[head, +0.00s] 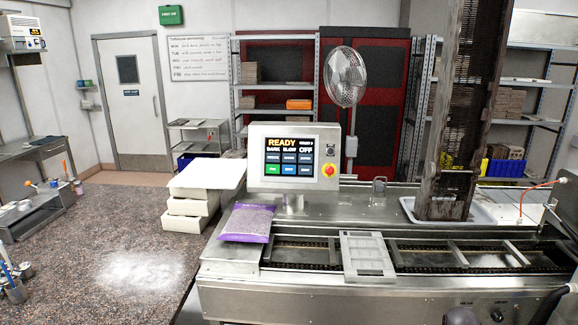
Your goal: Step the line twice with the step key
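The control panel (256,183) is a pale metal box on a short post at the back of the line. Under this are two rows of touch keys, mostly blue, with one green key (273,169) at lower left. The key labels are too small to read, so I cannot tell which is the step key. The line (440,257) is a metal conveyor with dark chains and cross bars. A pale mould tray (367,257) lies across it. My gripper is not clearly visible.
A red stop button (328,170) sits at the panel's right side. A purple bag (247,222) lies on the line's left end, beside stacked white blocks (186,207). A tall dark chain column (466,120) stands behind the line. Dark shapes, perhaps mine, show at lower right.

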